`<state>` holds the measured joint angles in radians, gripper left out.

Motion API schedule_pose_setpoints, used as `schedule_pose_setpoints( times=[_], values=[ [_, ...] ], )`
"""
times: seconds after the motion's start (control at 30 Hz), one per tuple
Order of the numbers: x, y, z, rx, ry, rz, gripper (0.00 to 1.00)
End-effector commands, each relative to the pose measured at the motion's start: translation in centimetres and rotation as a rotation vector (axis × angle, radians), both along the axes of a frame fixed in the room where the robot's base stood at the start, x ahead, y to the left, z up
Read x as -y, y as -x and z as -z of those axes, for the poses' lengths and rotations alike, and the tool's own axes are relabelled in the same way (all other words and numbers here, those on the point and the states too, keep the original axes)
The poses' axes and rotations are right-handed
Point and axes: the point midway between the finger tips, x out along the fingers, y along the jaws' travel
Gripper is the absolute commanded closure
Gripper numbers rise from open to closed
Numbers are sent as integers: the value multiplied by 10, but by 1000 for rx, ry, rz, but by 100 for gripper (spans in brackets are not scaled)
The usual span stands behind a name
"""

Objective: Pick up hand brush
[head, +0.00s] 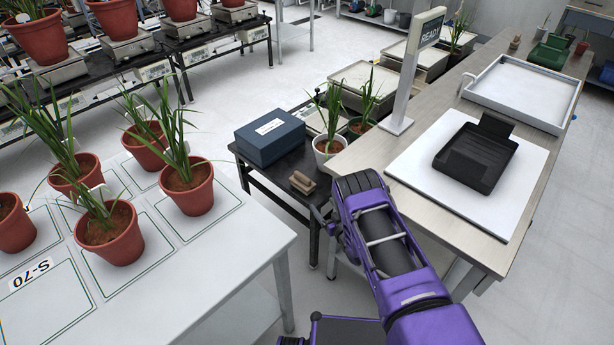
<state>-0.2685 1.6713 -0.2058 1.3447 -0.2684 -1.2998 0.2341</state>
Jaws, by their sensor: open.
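The hand brush (302,182) is a small brown wooden block with a handle on top. It lies on the black side table (277,181), close to its front edge, just right of a dark blue box. My gripper (323,215) is at the end of my purple arm, by the table's front right corner. It is open, with nothing seen between its fingers. It is a little right of and nearer than the brush, apart from it in the picture. My wrist hides much of the fingers, and their height over the table is hard to judge.
The dark blue box (270,138) stands left of the brush. A white pot (327,151) with a plant stands behind it. On the right is a wooden bench (385,150) with a sign post and a black tray (475,158). A white table with several red pots is at left.

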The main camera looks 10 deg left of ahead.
Motion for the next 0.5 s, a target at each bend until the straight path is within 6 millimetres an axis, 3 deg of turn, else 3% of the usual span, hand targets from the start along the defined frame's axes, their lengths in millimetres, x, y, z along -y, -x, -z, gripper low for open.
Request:
schedule_pose_setpoints(
  times=[0.5],
  values=[
    [-42,-74,20,4,-1,-2,21]
  ],
)
